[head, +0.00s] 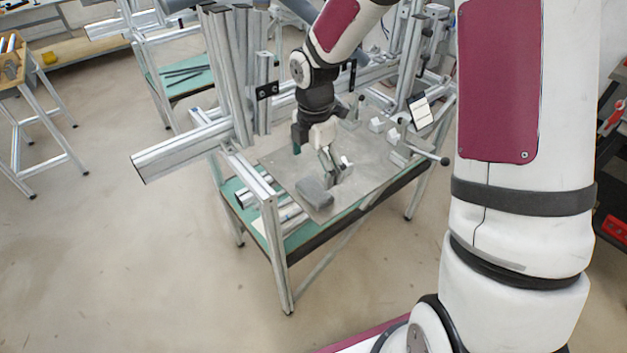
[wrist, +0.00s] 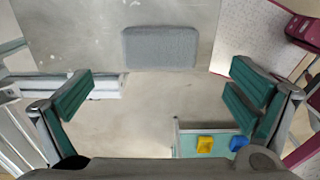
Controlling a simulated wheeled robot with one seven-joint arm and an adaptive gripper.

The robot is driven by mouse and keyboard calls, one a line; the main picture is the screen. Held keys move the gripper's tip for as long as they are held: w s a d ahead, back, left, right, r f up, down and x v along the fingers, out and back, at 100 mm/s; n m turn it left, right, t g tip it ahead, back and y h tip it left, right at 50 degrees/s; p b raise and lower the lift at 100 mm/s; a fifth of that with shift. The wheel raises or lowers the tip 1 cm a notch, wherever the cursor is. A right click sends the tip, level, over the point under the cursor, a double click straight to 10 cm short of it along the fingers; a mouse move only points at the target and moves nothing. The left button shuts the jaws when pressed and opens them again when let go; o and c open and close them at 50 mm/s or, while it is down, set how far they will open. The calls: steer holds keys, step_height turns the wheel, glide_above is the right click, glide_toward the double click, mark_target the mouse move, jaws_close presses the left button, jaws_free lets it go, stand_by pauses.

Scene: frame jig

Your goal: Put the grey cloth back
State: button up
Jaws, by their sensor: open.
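The grey cloth (head: 315,192) lies as a folded, rounded block near the front edge of the metal plate (head: 362,192) on the jig table. In the wrist view the cloth (wrist: 160,47) lies flat near the plate's edge, ahead of and between my fingers. My gripper (head: 335,170) hangs over the plate just behind and to the right of the cloth in the head view. In the wrist view my gripper (wrist: 160,100) has its green-padded fingers wide apart with nothing between them. It is apart from the cloth.
Clamps with handles (head: 400,150) stand at the plate's right side. An aluminium profile (head: 185,148) juts out left of the table. A green lower shelf (head: 305,238) lies beneath. In the wrist view, a yellow block (wrist: 205,144) and a blue block (wrist: 239,143) show lower down.

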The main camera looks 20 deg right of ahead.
mark_target(314, 188)
steer(key=s+r+m+t+h, duration=0.1)
steer(key=s+r+m, duration=0.4)
steer(key=r, duration=0.4)
steer(key=s+r+m+t, duration=0.2)
steer(key=s+r+m, duration=0.35)
steer(key=r, duration=0.35)
steer(key=s+r+m+t, duration=0.1)
steer(key=s+r+m, duration=0.2)
steer(key=s+m, duration=0.2)
steer(key=s+r+m+t+y, duration=0.1)
steer(key=s+r+m, duration=0.1)
steer(key=s+m, duration=0.4)
steer(key=shift+s+r+t, duration=0.3)
steer(key=shift+s+r, duration=0.1)
steer(key=shift+s, duration=0.05)
